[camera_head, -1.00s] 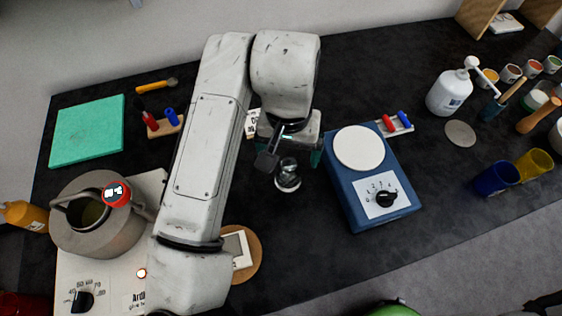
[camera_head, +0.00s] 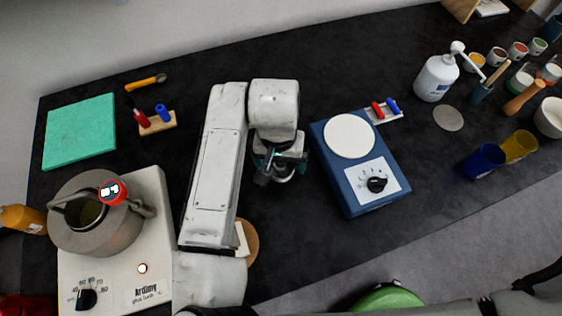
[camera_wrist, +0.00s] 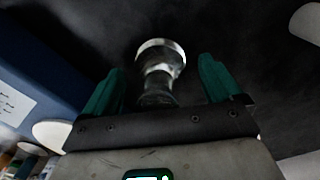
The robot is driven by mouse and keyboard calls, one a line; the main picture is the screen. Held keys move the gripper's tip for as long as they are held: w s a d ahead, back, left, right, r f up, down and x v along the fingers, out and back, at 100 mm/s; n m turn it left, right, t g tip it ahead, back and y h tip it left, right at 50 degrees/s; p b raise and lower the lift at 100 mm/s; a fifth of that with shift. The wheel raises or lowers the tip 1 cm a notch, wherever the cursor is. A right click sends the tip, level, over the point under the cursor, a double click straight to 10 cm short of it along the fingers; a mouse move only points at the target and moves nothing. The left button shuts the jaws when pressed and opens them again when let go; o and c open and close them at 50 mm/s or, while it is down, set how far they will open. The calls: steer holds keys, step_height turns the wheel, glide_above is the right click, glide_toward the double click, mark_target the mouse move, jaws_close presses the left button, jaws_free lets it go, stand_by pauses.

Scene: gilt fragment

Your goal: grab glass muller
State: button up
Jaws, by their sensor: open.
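The glass muller (camera_wrist: 160,52) shows in the wrist view as a clear, shiny piece with a wide round end and a narrower neck. It is between the two green fingers of my gripper (camera_wrist: 161,66), with dark gaps on both sides. The fingers are open and do not appear to touch it. In the head view my gripper (camera_head: 277,171) is low over the black worktop, left of the blue device. There the gripper largely hides the muller.
A blue device with a white disc and dial (camera_head: 362,186) stands close to the right of my gripper. A hotplate (camera_head: 150,235) with a grey pot (camera_head: 95,238) is at left. A wooden rack (camera_head: 157,123) stands behind. Bare worktop lies in front of the gripper.

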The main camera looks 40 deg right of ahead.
steer(key=c, duration=1.3)
